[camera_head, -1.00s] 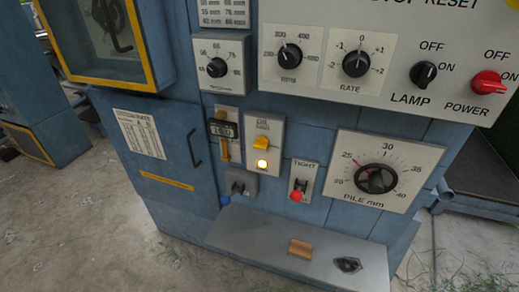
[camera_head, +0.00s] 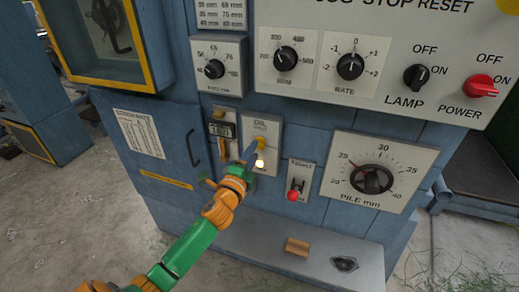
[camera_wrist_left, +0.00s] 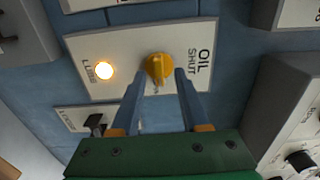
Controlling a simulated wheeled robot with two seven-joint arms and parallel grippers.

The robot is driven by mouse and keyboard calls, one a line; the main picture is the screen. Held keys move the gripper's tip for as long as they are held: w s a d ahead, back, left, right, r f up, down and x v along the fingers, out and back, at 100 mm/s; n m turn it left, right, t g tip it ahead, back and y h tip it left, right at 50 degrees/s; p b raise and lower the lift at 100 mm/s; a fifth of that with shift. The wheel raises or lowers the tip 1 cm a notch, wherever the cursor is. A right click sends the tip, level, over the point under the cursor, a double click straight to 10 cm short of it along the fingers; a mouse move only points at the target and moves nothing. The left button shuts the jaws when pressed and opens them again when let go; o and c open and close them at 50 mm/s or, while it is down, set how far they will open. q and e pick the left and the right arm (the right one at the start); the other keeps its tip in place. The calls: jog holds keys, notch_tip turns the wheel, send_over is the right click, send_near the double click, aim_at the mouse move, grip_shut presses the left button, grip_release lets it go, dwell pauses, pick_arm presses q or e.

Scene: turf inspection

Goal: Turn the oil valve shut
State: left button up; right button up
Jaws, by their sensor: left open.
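The oil valve is a yellow knob (camera_wrist_left: 158,67) on a pale plate (camera_wrist_left: 85,45) marked OIL and SHUT. In the head view the plate (camera_head: 262,128) is on the blue cabinet front, and the gripper partly hides the knob (camera_head: 262,146). My left gripper (camera_head: 253,158) is in front of the plate. In the left wrist view the gripper (camera_wrist_left: 160,75) is open, with one finger on each side of the knob's near end. I cannot tell whether either finger touches it. My right gripper is in neither view.
A lit lamp (camera_wrist_left: 105,70) is beside the knob on the plate. A grey shelf (camera_head: 250,247) juts out below, and the PILE dial (camera_head: 372,179) is further right.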

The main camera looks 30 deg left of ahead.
pick_arm(q)
jog(key=shift+x, duration=1.15)
grip_shut()
jog(key=shift+f, duration=0.1)
